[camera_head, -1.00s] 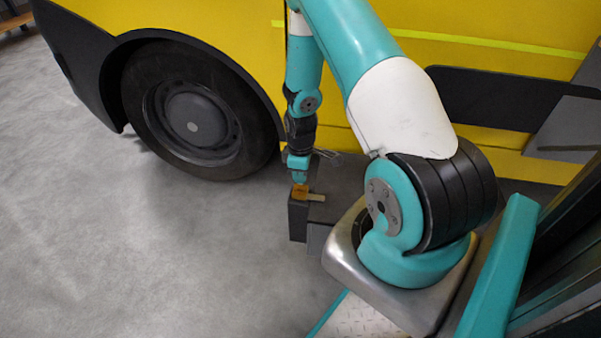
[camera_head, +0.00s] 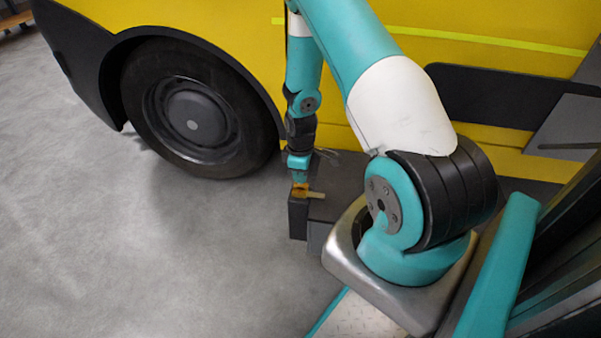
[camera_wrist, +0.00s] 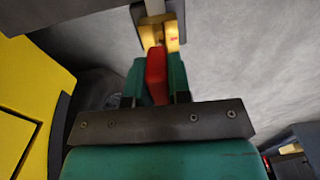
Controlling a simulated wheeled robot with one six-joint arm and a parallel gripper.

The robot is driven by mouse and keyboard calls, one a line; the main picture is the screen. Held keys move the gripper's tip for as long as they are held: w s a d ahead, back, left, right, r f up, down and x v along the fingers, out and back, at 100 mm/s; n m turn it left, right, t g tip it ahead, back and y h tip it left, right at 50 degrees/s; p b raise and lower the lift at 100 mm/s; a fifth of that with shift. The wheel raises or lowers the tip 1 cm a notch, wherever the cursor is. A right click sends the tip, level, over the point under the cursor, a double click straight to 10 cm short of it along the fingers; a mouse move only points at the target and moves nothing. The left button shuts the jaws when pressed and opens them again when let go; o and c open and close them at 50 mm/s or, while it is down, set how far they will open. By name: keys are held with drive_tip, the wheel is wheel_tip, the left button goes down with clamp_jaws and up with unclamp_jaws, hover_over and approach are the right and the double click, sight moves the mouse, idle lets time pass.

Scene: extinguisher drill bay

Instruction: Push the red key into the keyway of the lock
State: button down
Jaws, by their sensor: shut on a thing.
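The red key (camera_wrist: 156,74) is held between the two green fingers of my gripper (camera_wrist: 157,66) in the wrist view. Its far end meets the yellow, brass-coloured lock (camera_wrist: 173,38), which bears a small red mark. The keyway is hidden behind the key, so I cannot tell how far the key is in. In the head view my gripper (camera_head: 299,178) points down at the lock (camera_head: 299,191) on the dark box; the key cannot be made out there.
The dark box (camera_head: 298,218) stands on the floor beside my base, with a pale bar (camera_head: 316,195) by the lock. A yellow vehicle (camera_head: 400,60) with a black wheel (camera_head: 190,110) stands behind. The grey floor (camera_head: 130,260) at the left is clear.

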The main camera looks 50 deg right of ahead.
drive_tip(key=shift+f+b, duration=0.95)
drive_tip(key=shift+f, duration=0.7)
drive_tip(key=c, duration=1)
unclamp_jaws()
drive_tip(key=shift+r, duration=0.1)
wheel_tip(320, 180, up, 17)
drive_tip(key=p, duration=0.5)
drive_tip(key=shift+r, duration=0.15)
